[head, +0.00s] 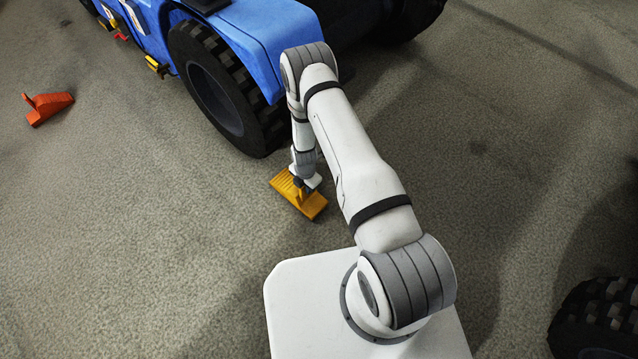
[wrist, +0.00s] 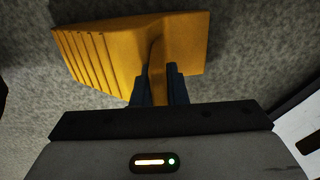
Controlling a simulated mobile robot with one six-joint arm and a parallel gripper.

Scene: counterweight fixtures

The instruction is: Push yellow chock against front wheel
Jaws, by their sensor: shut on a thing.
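The yellow chock (head: 312,206) rests on the floor just below the front wheel (head: 224,90) of the blue vehicle in the head view. A gap of floor shows between the chock and the tire. My gripper (head: 301,186) reaches down onto the chock from above. In the wrist view my gripper (wrist: 159,88) is shut on the chock's upright rib, and the ridged slope of the chock (wrist: 90,58) lies to the left. The far underside of the chock is hidden.
The blue vehicle (head: 250,35) fills the top of the head view. An orange chock (head: 48,106) lies on the floor at the left. Another black tire (head: 598,312) stands at the lower right. Floor at the lower left is clear.

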